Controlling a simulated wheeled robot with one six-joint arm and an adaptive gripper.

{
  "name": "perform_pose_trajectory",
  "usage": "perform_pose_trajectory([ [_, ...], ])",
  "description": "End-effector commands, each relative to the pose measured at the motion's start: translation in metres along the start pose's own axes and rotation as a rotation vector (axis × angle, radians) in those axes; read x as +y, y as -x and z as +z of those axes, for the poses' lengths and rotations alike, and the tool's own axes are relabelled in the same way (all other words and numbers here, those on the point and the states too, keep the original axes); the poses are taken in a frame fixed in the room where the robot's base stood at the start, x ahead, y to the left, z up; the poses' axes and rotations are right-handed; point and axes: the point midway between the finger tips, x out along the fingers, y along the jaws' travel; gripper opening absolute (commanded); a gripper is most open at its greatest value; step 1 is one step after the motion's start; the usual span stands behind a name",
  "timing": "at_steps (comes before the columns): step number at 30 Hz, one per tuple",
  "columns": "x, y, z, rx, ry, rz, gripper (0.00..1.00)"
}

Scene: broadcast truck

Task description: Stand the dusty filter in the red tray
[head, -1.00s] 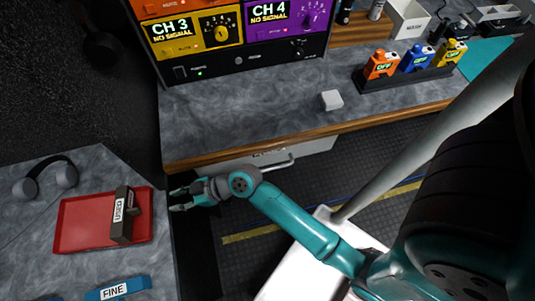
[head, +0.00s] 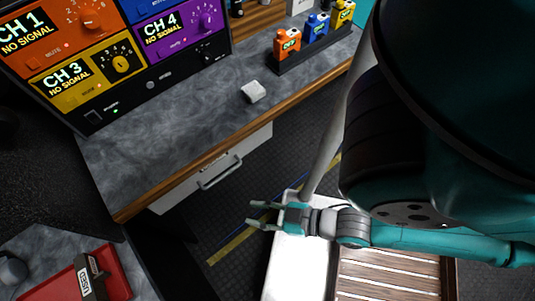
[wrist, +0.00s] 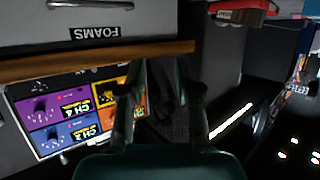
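A dark brown-grey block with a white "USED" label, which looks like the dusty filter (head: 91,280), is in the red tray (head: 62,287) at the lower left of the head view. It appears to stand on a narrow side, but the frame edge cuts off part of the tray. My gripper (head: 260,214) is well to the right of the tray, over the floor in front of the bench. Its fingers are apart with nothing between them. In the wrist view, the fingers (wrist: 160,95) are also apart and empty, and a red edge, probably the tray, shows at the top.
The bench has a wood edge (head: 200,165) and a drawer (head: 215,170) with a handle; the wrist view shows its "FOAMS" label (wrist: 93,33). A pale block (head: 253,92) and several coloured bottles in a rack (head: 310,58) stand on the bench. Headphones (head: 10,270) lie beside the tray.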

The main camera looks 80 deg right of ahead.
Motion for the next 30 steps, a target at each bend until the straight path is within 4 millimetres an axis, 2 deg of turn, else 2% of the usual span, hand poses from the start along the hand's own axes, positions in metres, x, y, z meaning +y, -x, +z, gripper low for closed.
perform_pose_trajectory([
  [1,0.001,0.013,-0.008,0.012,-0.001,0.002,0.34],
  [3,0.001,0.026,-0.018,0.034,-0.005,0.002,0.34],
  [8,0.000,0.041,-0.032,0.063,-0.008,-0.001,0.34],
  [30,0.000,0.042,-0.033,0.067,-0.009,-0.002,0.34],
])
